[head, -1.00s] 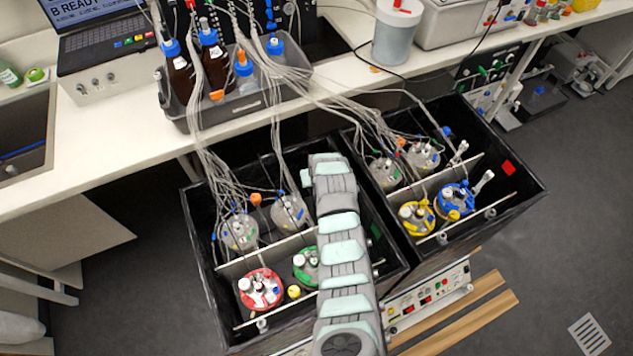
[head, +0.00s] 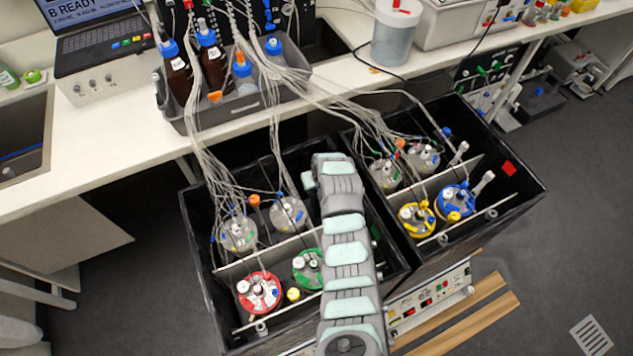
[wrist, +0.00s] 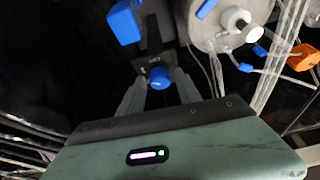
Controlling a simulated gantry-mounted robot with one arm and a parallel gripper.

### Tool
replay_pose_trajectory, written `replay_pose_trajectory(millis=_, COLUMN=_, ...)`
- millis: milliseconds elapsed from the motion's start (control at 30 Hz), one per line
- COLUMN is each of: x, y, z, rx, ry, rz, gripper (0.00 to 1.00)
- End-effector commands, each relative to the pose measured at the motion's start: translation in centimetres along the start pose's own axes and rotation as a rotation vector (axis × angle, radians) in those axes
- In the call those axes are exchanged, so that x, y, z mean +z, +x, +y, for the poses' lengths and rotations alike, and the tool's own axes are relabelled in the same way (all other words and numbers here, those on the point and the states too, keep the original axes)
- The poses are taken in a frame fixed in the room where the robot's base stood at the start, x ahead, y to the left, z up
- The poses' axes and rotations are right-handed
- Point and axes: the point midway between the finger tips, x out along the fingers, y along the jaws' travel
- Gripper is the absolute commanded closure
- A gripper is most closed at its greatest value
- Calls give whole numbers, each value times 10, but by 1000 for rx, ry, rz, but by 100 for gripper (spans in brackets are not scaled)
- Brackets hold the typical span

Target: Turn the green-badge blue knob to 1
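In the wrist view a small round blue knob (wrist: 158,78) sits in front of a dark plate with faint light markings, too small to read. My gripper (wrist: 161,85) points at it, with one grey finger on each side of the knob. The fingers stand apart, and I cannot tell whether either touches it. No green badge can be made out beside the knob. A larger blue block-shaped piece (wrist: 124,23) is just above and to its left. In the head view my arm hides the fingertips and the knob.
A glass vessel lid (wrist: 225,22) with a white-capped port is close on the right, with tubes and an orange clip (wrist: 303,57). In the head view the left black box (head: 203,270) holds red-lidded (head: 259,292) and green-lidded (head: 308,269) vessels beside my arm.

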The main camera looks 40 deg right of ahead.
Motion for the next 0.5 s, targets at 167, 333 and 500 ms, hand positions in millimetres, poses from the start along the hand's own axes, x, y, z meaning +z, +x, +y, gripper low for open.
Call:
replay_pose_trajectory(millis=167, x=0, y=0, z=0, rx=0, ry=0, rz=0, gripper=52)
replay_pose_trajectory(millis=333, x=0, y=-1, z=0, rx=0, ry=0, rz=0, gripper=52)
replay_pose_trajectory(millis=500, x=-1, y=-10, z=1, rx=1, ry=-1, rz=3, gripper=52)
